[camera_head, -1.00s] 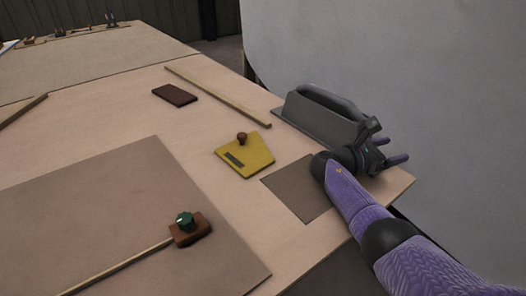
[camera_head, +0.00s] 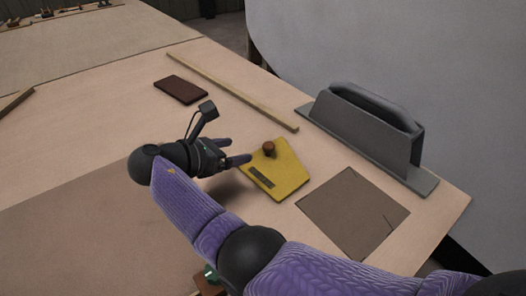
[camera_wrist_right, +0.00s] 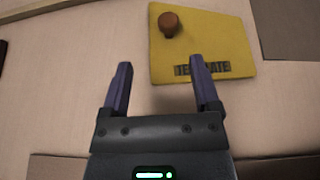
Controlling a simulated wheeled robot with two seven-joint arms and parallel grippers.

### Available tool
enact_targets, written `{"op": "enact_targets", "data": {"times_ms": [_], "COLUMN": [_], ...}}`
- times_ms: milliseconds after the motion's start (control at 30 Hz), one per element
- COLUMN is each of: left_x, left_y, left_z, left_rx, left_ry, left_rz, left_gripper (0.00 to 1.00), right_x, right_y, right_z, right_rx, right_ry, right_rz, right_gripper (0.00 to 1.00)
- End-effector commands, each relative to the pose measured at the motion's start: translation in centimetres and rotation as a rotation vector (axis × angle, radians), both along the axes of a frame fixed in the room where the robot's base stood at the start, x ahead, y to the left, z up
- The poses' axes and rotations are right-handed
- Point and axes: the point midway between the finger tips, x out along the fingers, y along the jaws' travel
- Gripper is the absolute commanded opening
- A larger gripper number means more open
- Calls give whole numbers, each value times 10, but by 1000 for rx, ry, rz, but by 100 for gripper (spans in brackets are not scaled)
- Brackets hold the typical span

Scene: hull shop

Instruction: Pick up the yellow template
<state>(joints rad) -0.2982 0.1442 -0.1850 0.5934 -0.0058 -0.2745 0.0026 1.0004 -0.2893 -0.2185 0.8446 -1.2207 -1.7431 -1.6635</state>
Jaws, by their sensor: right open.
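The yellow template (camera_head: 282,172) lies flat on the bench, with a round brown knob (camera_head: 269,149) on top and a dark label strip. My right gripper (camera_head: 240,152) is open and empty, just left of the template in the head view. In the right wrist view the template (camera_wrist_right: 215,42) is ahead of the fingers, its knob (camera_wrist_right: 169,24) beyond and between the fingertips. The right fingertip (camera_wrist_right: 203,82) overlaps the template's lower edge in that view; I cannot tell whether it touches. My left gripper is not in view.
A grey handled block (camera_head: 370,125) stands at the right edge of the bench (camera_head: 440,215). A dark square sheet (camera_head: 352,212) lies right of the template. A wooden strip (camera_head: 232,92) and a dark red-brown block (camera_head: 181,89) lie behind.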

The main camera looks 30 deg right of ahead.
Motion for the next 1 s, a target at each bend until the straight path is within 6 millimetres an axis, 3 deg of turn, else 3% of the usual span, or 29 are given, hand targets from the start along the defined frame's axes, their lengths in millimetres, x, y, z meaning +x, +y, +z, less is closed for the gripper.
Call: {"op": "enact_targets", "data": {"times_ms": [433, 733, 1000], "left_x": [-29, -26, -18], "left_y": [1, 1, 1], "left_z": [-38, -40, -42], "left_rx": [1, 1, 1], "left_ry": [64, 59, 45], "left_rz": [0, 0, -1], "left_gripper": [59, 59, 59], "right_x": [11, 14, 14], "right_y": [-79, -90, -90], "right_z": [-39, -36, -36], "right_rx": [0, 1, 1], "right_ry": [4, 1, 2], "right_rz": [-3, -1, -1], "right_gripper": [79, 79, 24]}}
